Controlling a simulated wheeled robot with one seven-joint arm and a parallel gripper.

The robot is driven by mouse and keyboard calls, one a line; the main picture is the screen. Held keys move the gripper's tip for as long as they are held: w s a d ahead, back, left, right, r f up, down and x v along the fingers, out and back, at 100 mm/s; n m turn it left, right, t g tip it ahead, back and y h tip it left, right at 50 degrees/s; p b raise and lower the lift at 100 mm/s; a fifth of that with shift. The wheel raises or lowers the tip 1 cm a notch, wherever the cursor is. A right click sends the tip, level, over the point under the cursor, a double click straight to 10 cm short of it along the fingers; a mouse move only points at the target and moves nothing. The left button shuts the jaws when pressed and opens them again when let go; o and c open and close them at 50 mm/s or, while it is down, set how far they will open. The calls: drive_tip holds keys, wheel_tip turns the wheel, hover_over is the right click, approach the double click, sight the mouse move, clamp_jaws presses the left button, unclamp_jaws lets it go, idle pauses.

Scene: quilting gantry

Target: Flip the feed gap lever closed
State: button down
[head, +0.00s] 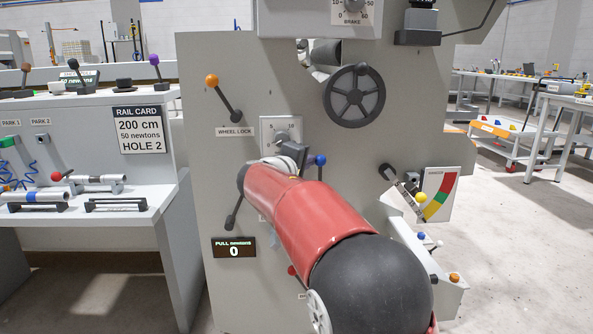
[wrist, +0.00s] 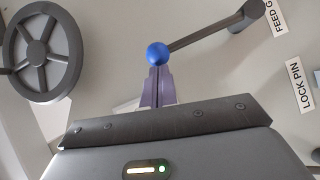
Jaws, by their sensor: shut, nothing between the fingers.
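The feed gap lever (wrist: 210,37) shows in the wrist view as a dark rod with a blue ball knob (wrist: 157,54). Its pivot is at the upper right, beside a cut-off label reading "FEED G" (wrist: 278,18). The blue knob also shows in the head view (head: 320,160), just past the end of my arm, with most of the rod hidden. My gripper (wrist: 157,76) is shut and empty. Its purple fingertips are right at the knob, in line with it; I cannot tell whether they touch.
A dark handwheel (head: 355,95) sits above right of the knob. The orange-knobbed wheel lock lever (head: 224,98) is at upper left. A "LOCK PIN" label (wrist: 299,86) is near the feed gap label. A yellow-knobbed lever (head: 405,186) and coloured gauge (head: 438,194) are at right.

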sight(325, 159)
drive_tip(key=d+m, duration=0.1)
drive_tip(key=d+y, duration=0.1)
drive_tip(key=d, duration=0.1)
drive_tip(key=d+m+g, duration=0.1)
drive_tip(key=shift+w+d+r+m, duration=0.1)
drive_tip(key=shift+d+r+m, duration=0.1)
drive_tip(key=shift+r+m, duration=0.1)
drive_tip(key=shift+w+d+f+m+g+y+b, duration=0.1)
drive_tip(key=shift+d+m+y+b, duration=0.1)
drive_tip(key=shift+d, duration=0.35)
drive_tip(key=shift+s+d+f+m+g+y+b, duration=0.1)
drive_tip(key=shift+d+y+b, duration=0.1)
drive_tip(key=shift+d, duration=0.3)
drive_tip(key=shift+w+d+f+m+g+y+b, duration=0.1)
drive_tip(key=shift+d+y+b, duration=0.1)
drive_tip(key=shift+d, duration=0.5)
